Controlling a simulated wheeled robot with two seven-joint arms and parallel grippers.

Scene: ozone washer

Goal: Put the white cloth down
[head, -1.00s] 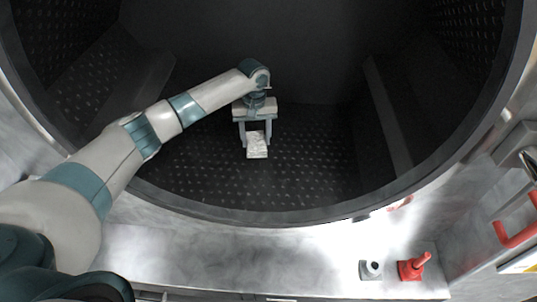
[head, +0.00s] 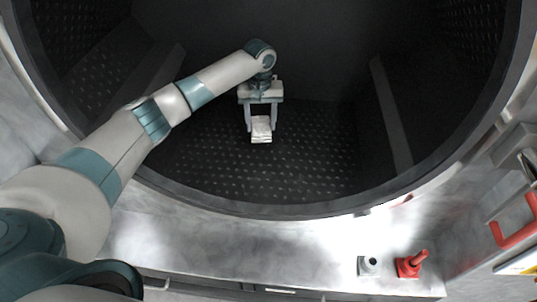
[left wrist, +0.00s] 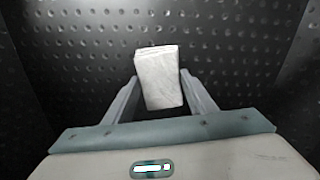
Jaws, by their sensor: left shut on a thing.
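The white cloth (head: 261,130) is a small folded block inside the dark drum. My left gripper (head: 262,124) reaches into the drum from the left and is shut on the cloth, one finger on each side. In the left wrist view the cloth (left wrist: 159,77) sits between the two fingertips (left wrist: 159,88), with the dotted drum surface behind it. I cannot tell whether the cloth touches the drum floor. My right gripper is not in view.
The dark, perforated drum (head: 300,165) has raised ribs on its left and right (head: 391,115). Its floor around the cloth is bare. The round rim (head: 280,211) borders the opening. A red fitting (head: 411,264) and a grey fitting (head: 368,266) stand on the metal ledge in front.

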